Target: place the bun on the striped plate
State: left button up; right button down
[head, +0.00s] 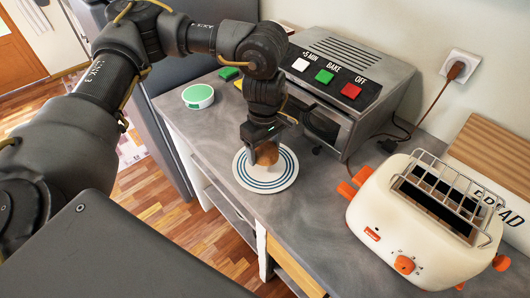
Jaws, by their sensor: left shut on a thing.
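The bun (267,154) is brown and held in my left gripper (265,155). It is directly over the middle of the striped plate (264,183), a white plate with blue rings on the grey counter. My left gripper is shut on the bun and hides part of it. I cannot tell whether the bun touches the plate. My right gripper is not in view.
A toaster oven (345,85) with white, green and red buttons stands behind the plate. A cream toaster (420,220) stands at the right, near a wooden bread box (495,150). A green-and-white round container (198,96) is at the left. The counter's front edge is close to the plate.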

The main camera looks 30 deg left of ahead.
aim_at(265, 157)
pick_arm(q)
jog(key=shift+w+f, duration=0.3)
jog(key=shift+f, duration=0.1)
notch_tip(265, 157, down, 3)
jog(key=shift+w+r+p, duration=0.1)
jog(key=shift+p, duration=0.6)
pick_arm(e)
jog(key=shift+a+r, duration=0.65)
pick_arm(q)
jog(key=shift+f, duration=0.2)
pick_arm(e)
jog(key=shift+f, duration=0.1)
pick_arm(q)
jog(key=shift+f, duration=0.15)
jog(key=o, duration=1.1)
jog(key=shift+c, duration=0.2)
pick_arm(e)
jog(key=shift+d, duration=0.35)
